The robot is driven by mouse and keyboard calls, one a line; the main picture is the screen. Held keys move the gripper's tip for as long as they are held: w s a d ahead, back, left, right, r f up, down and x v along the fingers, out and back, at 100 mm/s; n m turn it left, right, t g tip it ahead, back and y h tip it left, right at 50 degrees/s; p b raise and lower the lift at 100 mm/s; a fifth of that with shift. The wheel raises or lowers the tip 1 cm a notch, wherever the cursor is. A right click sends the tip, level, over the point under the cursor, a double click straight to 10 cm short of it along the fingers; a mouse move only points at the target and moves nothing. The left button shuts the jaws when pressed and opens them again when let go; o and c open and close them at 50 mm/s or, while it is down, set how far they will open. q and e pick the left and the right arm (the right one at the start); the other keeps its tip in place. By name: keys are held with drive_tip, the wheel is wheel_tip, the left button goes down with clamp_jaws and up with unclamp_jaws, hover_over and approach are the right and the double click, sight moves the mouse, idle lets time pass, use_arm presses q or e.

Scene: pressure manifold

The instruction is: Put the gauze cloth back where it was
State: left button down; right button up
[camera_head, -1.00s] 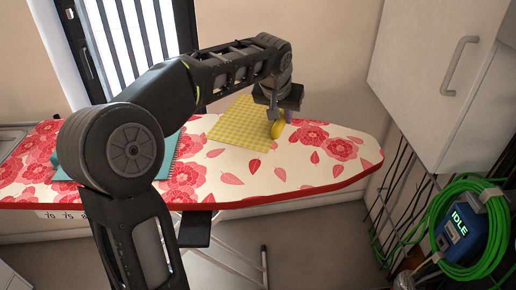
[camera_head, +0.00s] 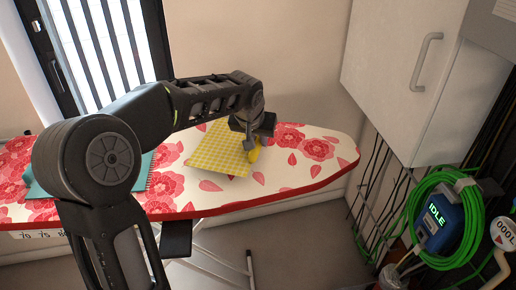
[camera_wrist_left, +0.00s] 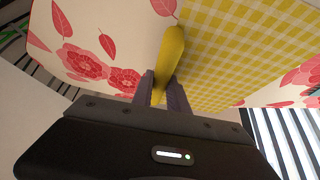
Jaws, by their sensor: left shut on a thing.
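The gauze cloth appears to be the yellow-and-white checked cloth (camera_head: 222,150) over the flowered ironing board. It also shows in the wrist view (camera_wrist_left: 245,45). A smooth, plain yellow elongated piece (camera_wrist_left: 171,55) lies along its edge and seems to belong to it; in the head view this piece (camera_head: 254,150) shows just under the fingers. My left gripper (camera_head: 250,138) is shut on this yellow piece, with a finger on each side (camera_wrist_left: 160,92). I cannot tell whether the cloth touches the board all over. My right gripper is not in view.
The red-edged ironing board (camera_head: 310,172) has clear room at its right end. A teal cloth (camera_head: 145,172) lies at the left, partly behind my arm. A white cabinet (camera_head: 400,80) hangs at the right, above a green hose (camera_head: 475,220) and a blue "IDLE" device (camera_head: 438,222).

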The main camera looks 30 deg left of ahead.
use_arm(q)
drive_tip(key=shift+f, duration=1.7)
drive_tip(key=shift+f, duration=0.1)
drive_tip(key=shift+f, duration=0.15)
drive_tip(key=c, duration=1.3)
unclamp_jaws()
drive_tip(key=shift+s+r, duration=0.1)
drive_tip(key=shift+r, duration=0.3)
drive_tip(key=b+v, duration=0.1)
drive_tip(key=v, duration=1)
drive_tip(key=shift+s+r, duration=0.2)
drive_tip(key=shift+r, duration=0.15)
